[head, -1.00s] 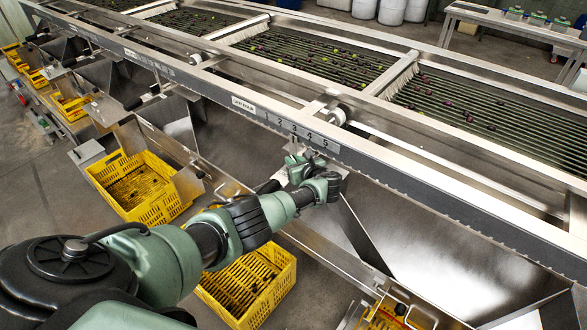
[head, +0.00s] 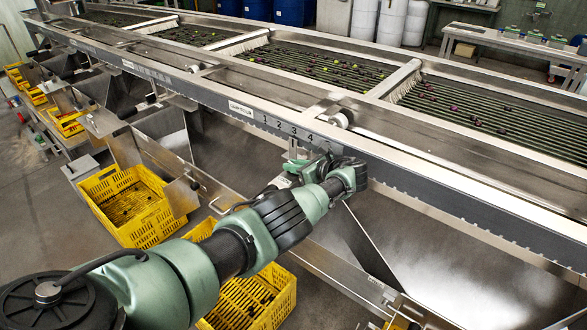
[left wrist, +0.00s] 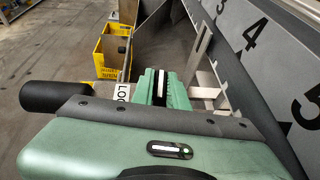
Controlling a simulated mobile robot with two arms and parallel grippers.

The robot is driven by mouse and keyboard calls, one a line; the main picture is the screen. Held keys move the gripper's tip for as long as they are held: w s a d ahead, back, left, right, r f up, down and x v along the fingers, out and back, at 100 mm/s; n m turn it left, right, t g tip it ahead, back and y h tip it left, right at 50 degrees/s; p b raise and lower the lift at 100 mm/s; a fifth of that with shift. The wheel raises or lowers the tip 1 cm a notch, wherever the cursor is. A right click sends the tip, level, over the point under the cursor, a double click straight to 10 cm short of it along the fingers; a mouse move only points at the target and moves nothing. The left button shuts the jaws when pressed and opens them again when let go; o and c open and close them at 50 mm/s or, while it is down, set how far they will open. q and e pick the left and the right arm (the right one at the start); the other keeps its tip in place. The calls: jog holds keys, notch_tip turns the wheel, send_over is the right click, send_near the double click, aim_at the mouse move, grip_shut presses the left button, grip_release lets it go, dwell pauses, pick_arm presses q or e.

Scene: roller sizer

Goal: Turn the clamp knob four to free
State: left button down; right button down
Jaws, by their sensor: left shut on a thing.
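My left gripper (head: 298,168) is at the side of the long steel sizer, just below the number scale (head: 287,130) on its rail. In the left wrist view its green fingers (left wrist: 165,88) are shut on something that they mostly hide. I take it to be the clamp knob, but its shape does not show. My right gripper is not in view.
A black cylindrical grip (left wrist: 55,97) sticks out left of the fingers. Yellow crates (head: 128,207) stand on the floor below the steel chutes. Fruit lies on the rollers (head: 320,70) above. Open floor (head: 35,220) shows at the far left.

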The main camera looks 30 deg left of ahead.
pick_arm(q)
jog(key=shift+r, duration=0.1)
jog(key=c, duration=1.4)
grip_release()
jog(key=p+v, duration=0.2)
jog(key=v, duration=0.5)
jog(key=shift+d+p, duration=0.3)
jog(key=shift+d, duration=0.05)
jog(key=shift+o, duration=0.3)
jog(key=shift+s, duration=0.1)
